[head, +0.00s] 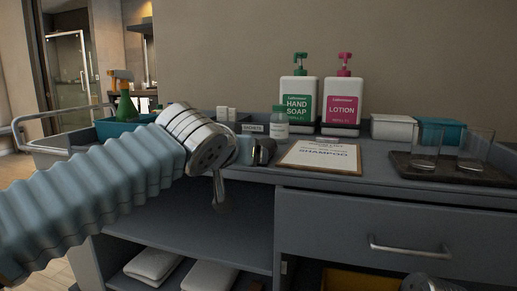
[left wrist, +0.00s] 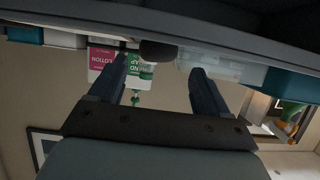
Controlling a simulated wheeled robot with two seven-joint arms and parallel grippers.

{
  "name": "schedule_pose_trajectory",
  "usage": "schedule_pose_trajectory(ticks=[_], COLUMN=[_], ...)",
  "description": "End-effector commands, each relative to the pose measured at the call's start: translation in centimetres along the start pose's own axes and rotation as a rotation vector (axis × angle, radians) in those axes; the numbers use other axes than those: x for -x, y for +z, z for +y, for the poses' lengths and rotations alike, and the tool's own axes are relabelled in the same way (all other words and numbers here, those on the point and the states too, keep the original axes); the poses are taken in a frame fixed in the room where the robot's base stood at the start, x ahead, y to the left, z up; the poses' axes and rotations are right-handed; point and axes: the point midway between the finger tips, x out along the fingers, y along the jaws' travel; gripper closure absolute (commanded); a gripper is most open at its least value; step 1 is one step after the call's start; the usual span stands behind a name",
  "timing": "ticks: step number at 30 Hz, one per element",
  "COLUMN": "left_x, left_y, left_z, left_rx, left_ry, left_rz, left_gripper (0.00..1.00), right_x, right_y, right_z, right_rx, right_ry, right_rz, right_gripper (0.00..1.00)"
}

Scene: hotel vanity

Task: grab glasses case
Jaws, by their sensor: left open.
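A dark rounded object (left wrist: 157,51), likely the end of the glasses case, shows at the counter edge in the left wrist view, where the scene is upside down. It lies ahead of and between the two fingers of my left gripper (left wrist: 160,66), which are apart with nothing held. Dark shapes overlap there, and I cannot separate the case from the fingers.
An open shelf (head: 215,232) and a drawer (head: 400,225) are below. A cart with a spray bottle (head: 126,106) stands left.

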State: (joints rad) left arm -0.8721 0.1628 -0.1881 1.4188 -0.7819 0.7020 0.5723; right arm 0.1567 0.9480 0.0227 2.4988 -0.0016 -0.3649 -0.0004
Motion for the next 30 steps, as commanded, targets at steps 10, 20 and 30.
schedule_pose_trajectory(ticks=[10,20,30], left_x=[-3.9,-7.4,-7.3], left_y=[-0.4,-0.3,-0.3], left_z=[0.1,0.1,0.2], left_rx=[-0.002,0.0,0.0], left_ry=[-0.001,0.001,0.001], left_rz=[-0.002,0.0,-0.001], left_gripper=[0.23,0.23,0.52], right_x=[1.2,1.9,1.9], right_y=[0.2,0.2,0.2], right_z=[-0.8,-1.2,-1.1], right_rx=[0.005,0.007,0.006], right_ry=[-0.005,-0.006,-0.006], right_rz=[-0.005,-0.007,-0.007], right_gripper=[0.57,0.57,0.57])
